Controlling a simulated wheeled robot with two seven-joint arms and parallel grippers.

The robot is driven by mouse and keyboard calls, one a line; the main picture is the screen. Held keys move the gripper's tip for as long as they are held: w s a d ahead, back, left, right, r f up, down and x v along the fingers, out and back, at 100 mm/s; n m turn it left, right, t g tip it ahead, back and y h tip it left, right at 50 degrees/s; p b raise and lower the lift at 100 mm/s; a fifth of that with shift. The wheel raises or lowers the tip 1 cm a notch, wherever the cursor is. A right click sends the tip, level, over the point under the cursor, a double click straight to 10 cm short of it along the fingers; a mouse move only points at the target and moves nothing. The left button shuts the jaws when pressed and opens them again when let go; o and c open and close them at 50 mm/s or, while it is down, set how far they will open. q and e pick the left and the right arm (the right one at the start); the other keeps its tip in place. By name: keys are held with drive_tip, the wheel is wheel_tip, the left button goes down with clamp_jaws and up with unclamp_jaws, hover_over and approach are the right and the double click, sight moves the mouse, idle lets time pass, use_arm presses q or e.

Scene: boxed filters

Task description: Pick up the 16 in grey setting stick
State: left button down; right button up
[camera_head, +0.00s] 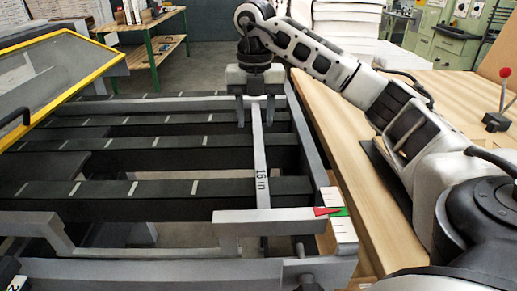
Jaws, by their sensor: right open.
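The grey setting stick (260,157), marked "16 in", lies lengthwise over the dark crossbars of the metal frame. Its near end meets a grey bracket (270,215) at the front right. My right gripper (255,117) points down at the stick's far end. Its two fingers are apart, one on each side of the stick, and they do not appear to press on it. The exact contact and height are hard to tell. My left gripper is not in view.
The frame's crossbars (150,190) have light marks and open gaps between them. A yellow-edged clear panel (70,65) tilts at the upper left. A wooden bench (345,140) runs along the right, with a red-knobbed lever (502,90). A red and green marker (335,211) sits near the bracket.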

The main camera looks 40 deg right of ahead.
sight(258, 138)
drive_tip(key=f, duration=0.3)
drive_tip(key=shift+s+d+f, duration=0.15)
drive_tip(key=shift+s+f, duration=0.2)
drive_tip(key=shift+s, duration=0.05)
drive_tip(key=shift+f+p, duration=0.3)
drive_tip(key=shift+f, duration=0.2)
drive_tip(key=shift+w, duration=0.1)
drive_tip(key=c, duration=1)
drive_tip(key=shift+r, duration=0.2)
